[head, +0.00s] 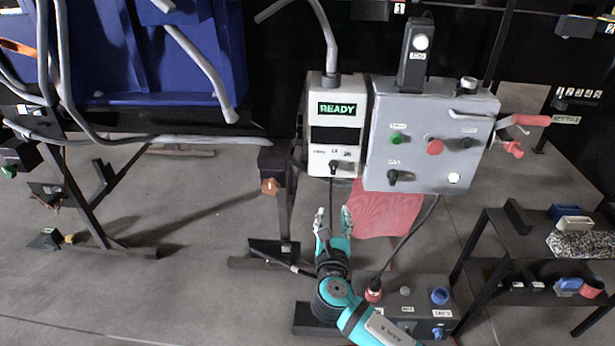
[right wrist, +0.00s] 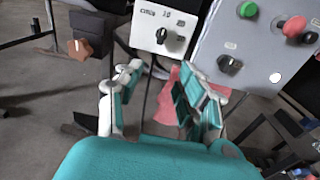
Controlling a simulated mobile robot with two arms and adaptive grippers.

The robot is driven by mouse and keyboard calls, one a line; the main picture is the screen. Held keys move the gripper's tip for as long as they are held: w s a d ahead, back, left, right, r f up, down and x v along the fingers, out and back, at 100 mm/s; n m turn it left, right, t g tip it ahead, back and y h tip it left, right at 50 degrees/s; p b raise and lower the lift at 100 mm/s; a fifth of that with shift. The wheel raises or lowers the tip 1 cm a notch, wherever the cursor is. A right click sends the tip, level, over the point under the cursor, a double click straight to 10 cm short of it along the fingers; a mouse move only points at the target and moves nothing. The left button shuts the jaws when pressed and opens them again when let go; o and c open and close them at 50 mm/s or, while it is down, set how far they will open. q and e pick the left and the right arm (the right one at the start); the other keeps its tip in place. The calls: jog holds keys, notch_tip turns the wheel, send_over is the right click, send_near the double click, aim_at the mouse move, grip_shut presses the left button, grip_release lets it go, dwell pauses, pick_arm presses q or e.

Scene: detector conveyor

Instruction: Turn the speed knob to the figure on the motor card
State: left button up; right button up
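The dark knob (head: 334,167) that looks like the speed knob sits low on a white box (head: 317,110) with a green READY display. In the right wrist view the same knob (right wrist: 162,37) has small printed scale marks around it; its exact setting is too small to read. My right gripper (head: 333,222) is below the white box, apart from the knob. In the right wrist view my right gripper (right wrist: 160,98) has its fingers spread, with nothing between them. My left gripper is not in view. I cannot pick out the motor card for certain.
A grey control box (head: 415,110) with a green button, a red button and another knob (head: 392,176) stands right of the white box. An orange-brown star knob (head: 270,186) is at the left.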

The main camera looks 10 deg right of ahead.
jog(key=r, duration=0.1)
jog(key=b, duration=0.2)
send_near(333, 168)
jog(key=w, duration=0.1)
jog(key=b+x, duration=0.1)
jog(key=x, duration=0.6)
jog(key=shift+w+d+f, duration=0.1)
jog(key=shift+d+f, duration=0.05)
jog(key=shift+d, duration=0.1)
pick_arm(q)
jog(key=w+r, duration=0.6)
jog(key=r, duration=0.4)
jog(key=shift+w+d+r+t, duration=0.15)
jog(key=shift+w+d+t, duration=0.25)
pick_arm(e)
jog(key=shift+w+d, duration=0.1)
jog(key=shift+w, duration=0.3)
grip_shut()
